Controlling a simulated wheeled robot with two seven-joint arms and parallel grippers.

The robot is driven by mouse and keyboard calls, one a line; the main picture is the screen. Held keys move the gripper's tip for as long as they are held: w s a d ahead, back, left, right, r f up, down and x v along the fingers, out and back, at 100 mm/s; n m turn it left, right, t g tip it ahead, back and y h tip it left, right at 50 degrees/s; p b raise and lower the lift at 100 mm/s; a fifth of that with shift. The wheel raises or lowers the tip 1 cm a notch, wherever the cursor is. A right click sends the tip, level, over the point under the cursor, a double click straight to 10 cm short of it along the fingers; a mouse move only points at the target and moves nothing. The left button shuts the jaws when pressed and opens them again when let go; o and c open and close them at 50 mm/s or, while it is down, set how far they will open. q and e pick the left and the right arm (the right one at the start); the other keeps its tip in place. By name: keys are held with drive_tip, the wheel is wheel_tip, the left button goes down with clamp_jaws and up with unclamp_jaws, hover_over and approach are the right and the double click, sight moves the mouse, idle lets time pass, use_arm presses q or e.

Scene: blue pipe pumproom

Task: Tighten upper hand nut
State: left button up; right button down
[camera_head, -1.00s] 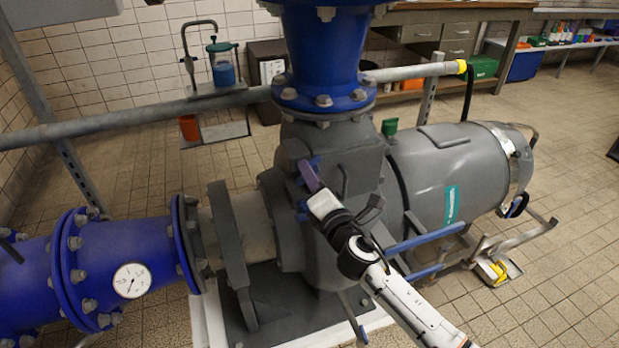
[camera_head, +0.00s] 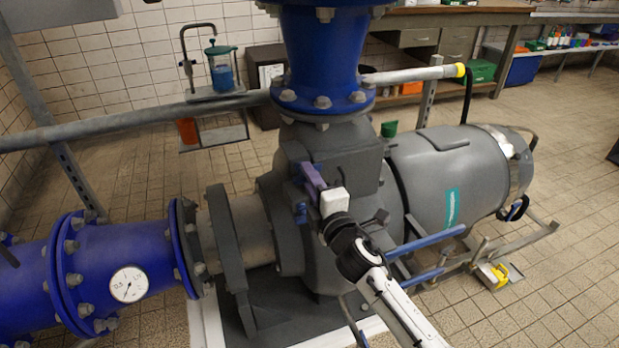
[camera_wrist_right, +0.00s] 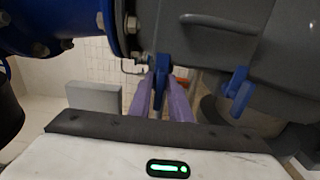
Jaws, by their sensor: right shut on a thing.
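The upper hand nut, a blue winged nut, sits on the left-facing side of the grey pump body (camera_head: 345,150). In the head view only a bit of the upper nut (camera_head: 300,181) shows beside my purple fingers. In the right wrist view the upper nut (camera_wrist_right: 161,73) stands between the two fingers. My right gripper (camera_head: 309,177) is shut on it; the fingertips also show in the wrist view (camera_wrist_right: 160,85). A second, lower blue hand nut (camera_head: 301,211) is free below it and also shows at the right of the wrist view (camera_wrist_right: 238,88). My left gripper is not in view.
A blue vertical pipe (camera_head: 320,55) rises above the pump. A blue pipe with a round gauge (camera_head: 128,284) lies at left. A grey rail (camera_head: 130,122) runs behind. The grey motor (camera_head: 455,170) and blue bars (camera_head: 428,240) are at right.

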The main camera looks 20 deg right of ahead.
drive_tip(key=shift+f, duration=0.1)
drive_tip(key=c, duration=1.8)
unclamp_jaws()
drive_tip(key=shift+c, duration=0.2)
drive_tip(key=shift+s, duration=0.1)
drive_tip(key=s, duration=1)
drive_tip(key=shift+d+p, duration=0.15)
drive_tip(key=shift+p, duration=0.15)
